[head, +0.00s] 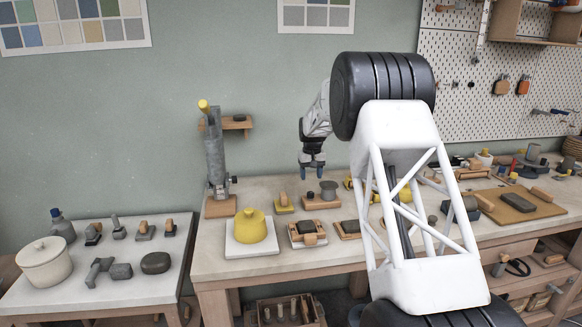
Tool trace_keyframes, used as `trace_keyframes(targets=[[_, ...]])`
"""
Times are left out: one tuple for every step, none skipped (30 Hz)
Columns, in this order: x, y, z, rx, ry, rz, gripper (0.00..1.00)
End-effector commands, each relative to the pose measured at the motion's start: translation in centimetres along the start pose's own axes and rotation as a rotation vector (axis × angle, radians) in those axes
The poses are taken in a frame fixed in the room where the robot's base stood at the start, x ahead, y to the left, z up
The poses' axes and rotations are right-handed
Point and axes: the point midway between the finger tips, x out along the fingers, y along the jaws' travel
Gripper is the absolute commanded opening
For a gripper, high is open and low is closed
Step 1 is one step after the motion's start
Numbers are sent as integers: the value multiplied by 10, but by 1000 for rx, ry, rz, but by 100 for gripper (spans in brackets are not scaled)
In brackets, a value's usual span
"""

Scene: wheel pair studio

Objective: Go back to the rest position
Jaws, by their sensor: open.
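My gripper (312,172) hangs over the back of the pale workbench, just right of the grey upright tool with a yellow tip. Its two blue-tipped fingers point down with a gap between them. It is open, and nothing shows between the fingers. Below it are a wooden block with a grey spool (328,188) and a small yellow block with a wooden piece (284,203). The fingertips look apart from these.
A yellow lidded pot (250,226) stands on a white board at the bench's front left. The grey upright tool (214,150) stands behind it. A side table (110,285) holds a cream pot and several small tools. A pegboard (530,90) hangs at right. The air left of my gripper looks clear.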

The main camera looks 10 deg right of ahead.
Motion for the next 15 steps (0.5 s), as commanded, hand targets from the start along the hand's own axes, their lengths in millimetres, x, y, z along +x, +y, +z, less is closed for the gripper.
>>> trace_keyframes(targets=[[-3, -1, 2, 0, 2, 0, 57], [-4, -1, 3, 0, 3, 0, 57], [-8, -2, 6, 0, 4, 1, 57], [-11, -2, 8, 0, 6, 1, 57], [-14, -3, 12, 0, 7, 1, 57], [-18, -4, 16, 1, 9, 1, 57], [-21, -5, 20, 1, 10, 1, 57], [-26, -6, 25, 1, 13, 2, 57], [-32, -8, 32, 2, 15, 2, 57], [-36, -9, 37, 2, 17, 2, 57], [-41, -11, 43, 2, 20, 3, 57], [-47, -12, 51, 3, 23, 3, 57], [-52, -14, 58, 3, 25, 3, 57], [-57, -16, 65, 4, 28, 4, 57], [-64, -17, 74, 4, 31, 4, 57]])
